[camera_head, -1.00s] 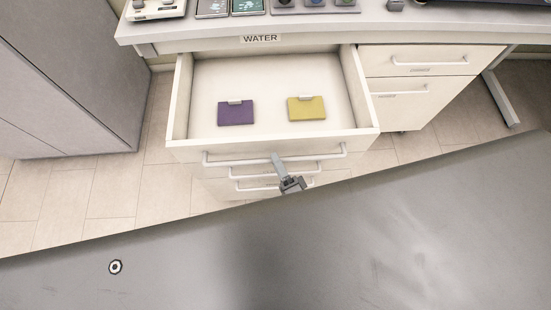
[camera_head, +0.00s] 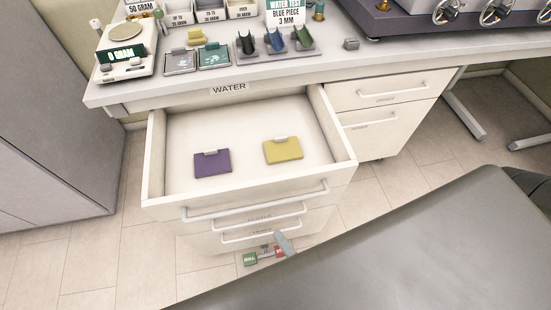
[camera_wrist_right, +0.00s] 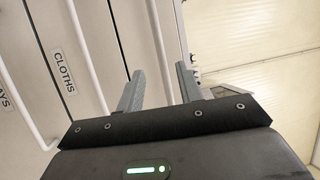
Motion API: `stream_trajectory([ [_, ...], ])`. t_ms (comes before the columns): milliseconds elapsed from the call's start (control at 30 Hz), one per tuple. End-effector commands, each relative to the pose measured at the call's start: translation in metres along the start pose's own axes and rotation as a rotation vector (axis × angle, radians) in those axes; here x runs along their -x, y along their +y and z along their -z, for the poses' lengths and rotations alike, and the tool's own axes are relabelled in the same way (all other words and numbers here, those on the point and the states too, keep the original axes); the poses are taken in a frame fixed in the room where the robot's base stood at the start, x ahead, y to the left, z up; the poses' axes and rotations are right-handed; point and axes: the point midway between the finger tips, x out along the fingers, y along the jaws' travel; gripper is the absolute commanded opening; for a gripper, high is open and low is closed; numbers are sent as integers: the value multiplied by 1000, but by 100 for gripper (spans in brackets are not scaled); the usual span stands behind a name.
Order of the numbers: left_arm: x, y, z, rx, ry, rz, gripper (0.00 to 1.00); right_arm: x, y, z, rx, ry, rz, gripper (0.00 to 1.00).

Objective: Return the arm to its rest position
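My right gripper (camera_head: 284,244) shows only in part in the head view, in front of the lower drawer fronts. In the right wrist view my right gripper (camera_wrist_right: 160,85) has its two grey fingers apart with nothing between them. The top drawer (camera_head: 249,184) under the WATER label stands pulled open, with a purple piece (camera_head: 212,164) and a yellow piece (camera_head: 283,151) lying flat in it. The gripper is below the drawer's handle (camera_head: 255,202) and apart from it. My left gripper is not in view.
The counter (camera_head: 300,72) holds a scale (camera_head: 126,50) at left, several holders and a purple machine (camera_head: 455,20) at right. A closed drawer unit (camera_head: 385,122) stands right of the open drawer. A small red and green item (camera_head: 250,259) is low beside the gripper. Grey cabinets (camera_head: 50,130) are at left.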

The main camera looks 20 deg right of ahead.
Motion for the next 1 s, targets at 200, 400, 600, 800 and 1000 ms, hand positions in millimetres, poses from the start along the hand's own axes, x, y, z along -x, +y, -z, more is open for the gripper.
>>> stream_trajectory([
  [200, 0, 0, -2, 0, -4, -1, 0, 0, 0, 0, 2, 0, 0, 36],
  [400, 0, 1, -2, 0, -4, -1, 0, 6, 27, -8, 200, -47, -113, 36],
  [600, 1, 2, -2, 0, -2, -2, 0, 87, 151, -34, 558, -325, -515, 36],
  [800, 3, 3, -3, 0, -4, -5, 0, 204, 264, -24, 874, -764, -861, 36],
  [1000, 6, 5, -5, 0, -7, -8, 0, 315, 332, 36, 1057, -1231, -1137, 36],
])
